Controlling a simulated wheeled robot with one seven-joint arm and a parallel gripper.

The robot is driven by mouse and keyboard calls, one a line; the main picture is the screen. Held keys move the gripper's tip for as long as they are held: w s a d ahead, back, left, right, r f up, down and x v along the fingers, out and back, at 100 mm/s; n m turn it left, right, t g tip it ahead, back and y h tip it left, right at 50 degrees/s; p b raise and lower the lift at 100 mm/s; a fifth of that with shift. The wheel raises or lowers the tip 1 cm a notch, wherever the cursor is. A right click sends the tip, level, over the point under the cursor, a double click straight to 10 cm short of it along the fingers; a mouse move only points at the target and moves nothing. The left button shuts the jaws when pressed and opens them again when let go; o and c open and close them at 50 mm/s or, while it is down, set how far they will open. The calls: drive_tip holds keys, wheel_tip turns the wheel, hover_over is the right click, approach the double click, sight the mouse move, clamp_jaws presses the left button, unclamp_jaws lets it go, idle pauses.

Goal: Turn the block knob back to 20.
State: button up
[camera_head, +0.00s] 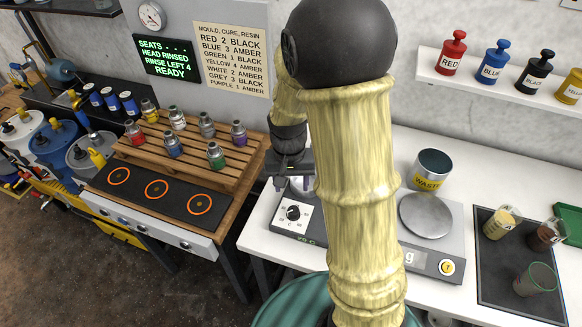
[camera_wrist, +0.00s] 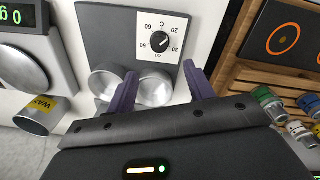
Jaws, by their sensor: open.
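The block knob (camera_head: 293,213) is a black round knob on a white dial plate on the front of the grey block (camera_head: 316,241). In the wrist view the knob (camera_wrist: 159,42) shows upside down, with numbers from 20 to 60 around it. Its light pointer mark seems to lean toward the 20 to 30 side, but is too small to read exactly. My gripper (camera_wrist: 160,88) is open, its two purple fingers apart over the round wells of the block, with the knob beyond the fingertips. In the head view my gripper (camera_head: 290,182) is partly hidden by my arm.
A scale (camera_head: 425,215) and a waste cup (camera_head: 433,168) stand right of the block. A wooden rack (camera_head: 180,140) with several small bottles is to the left, beside a burner panel (camera_head: 157,190). A dark mat (camera_head: 515,265) with beakers lies far right.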

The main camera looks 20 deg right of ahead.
wheel_tip(320, 180, up, 6)
drive_tip(key=shift+a+f, duration=0.1)
idle(0.5)
drive_tip(key=s+n+t, duration=0.2)
drive_tip(key=s+n, duration=0.1)
drive_tip(key=s, duration=0.5)
drive_tip(key=shift+d+f+t, duration=0.35)
drive_tip(key=shift+f+t, duration=0.05)
